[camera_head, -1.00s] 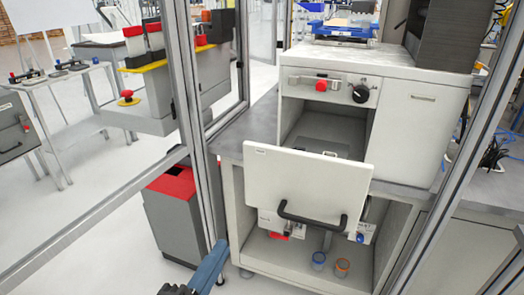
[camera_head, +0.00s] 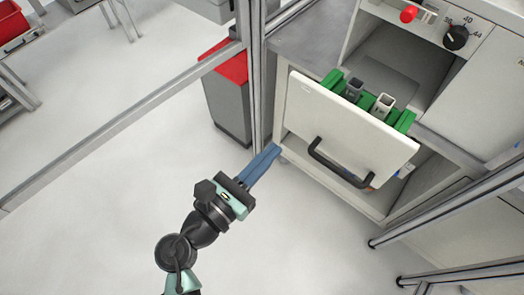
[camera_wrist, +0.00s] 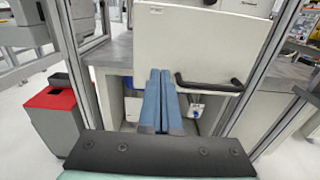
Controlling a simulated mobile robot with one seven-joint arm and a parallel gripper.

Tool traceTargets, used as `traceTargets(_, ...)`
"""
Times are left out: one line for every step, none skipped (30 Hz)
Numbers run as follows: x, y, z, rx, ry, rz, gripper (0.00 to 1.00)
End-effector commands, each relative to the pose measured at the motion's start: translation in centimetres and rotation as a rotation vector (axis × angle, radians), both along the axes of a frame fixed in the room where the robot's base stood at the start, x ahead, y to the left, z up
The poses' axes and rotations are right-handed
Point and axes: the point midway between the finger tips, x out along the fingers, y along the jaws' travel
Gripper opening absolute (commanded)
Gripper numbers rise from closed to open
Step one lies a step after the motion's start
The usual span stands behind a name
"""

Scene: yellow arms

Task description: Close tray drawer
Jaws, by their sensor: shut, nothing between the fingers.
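The tray drawer has a white front panel (camera_head: 345,118) with a black bar handle (camera_head: 338,163). In the head view it stands out from the white cabinet, and a green tray (camera_head: 388,107) with grey pieces shows behind the panel. My gripper (camera_head: 275,150) has blue fingers pressed together with nothing between them. It is in front of the cabinet, left of and apart from the handle. In the wrist view the fingers (camera_wrist: 162,75) point at the lower part of the drawer front (camera_wrist: 190,45), with the handle (camera_wrist: 208,86) to their right.
A grey bin with a red top (camera_head: 228,95) stands left of the cabinet. Metal frame posts (camera_head: 258,75) rise between bin and cabinet, and more frame bars (camera_head: 450,215) lie at the right. The cabinet's control panel has a red button (camera_head: 408,14). The floor around my arm is clear.

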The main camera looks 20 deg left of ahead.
Motion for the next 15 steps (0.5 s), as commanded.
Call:
traceTargets(1.2, -0.5, 0.2, 0.0, -0.002, -0.004, 0.0)
traceTargets(1.9, -0.6, 0.2, 0.0, -0.003, -0.004, 0.0)
traceTargets(2.7, -1.0, 0.2, 0.0, -0.002, -0.004, 0.0)
traceTargets(3.3, -1.1, 0.2, 0.002, -0.002, -0.003, 0.0)
traceTargets(3.9, -1.3, 0.2, 0.001, -0.003, -0.004, 0.0)
traceTargets(4.7, -1.6, 0.2, 0.0, -0.002, -0.003, 0.0)
traceTargets(5.2, -1.8, 0.2, 0.002, -0.003, -0.004, 0.0)
traceTargets(5.7, -1.9, 0.2, 0.002, -0.002, -0.003, 0.0)
traceTargets(6.3, -2.1, 0.2, 0.003, -0.002, -0.002, 0.0)
traceTargets(6.7, -2.2, 0.2, 0.003, -0.002, -0.002, 0.0)
traceTargets(7.1, -2.3, 0.1, 0.002, -0.001, -0.002, 0.0)
traceTargets(7.6, -2.5, 0.2, 0.003, -0.002, -0.002, 0.0)
traceTargets(7.9, -2.6, 0.1, 0.002, -0.002, -0.002, 0.0)
traceTargets(8.1, -2.7, 0.1, 0.002, -0.001, -0.002, 0.0)
traceTargets(8.3, -2.8, 0.1, 0.002, -0.001, -0.002, 0.0)
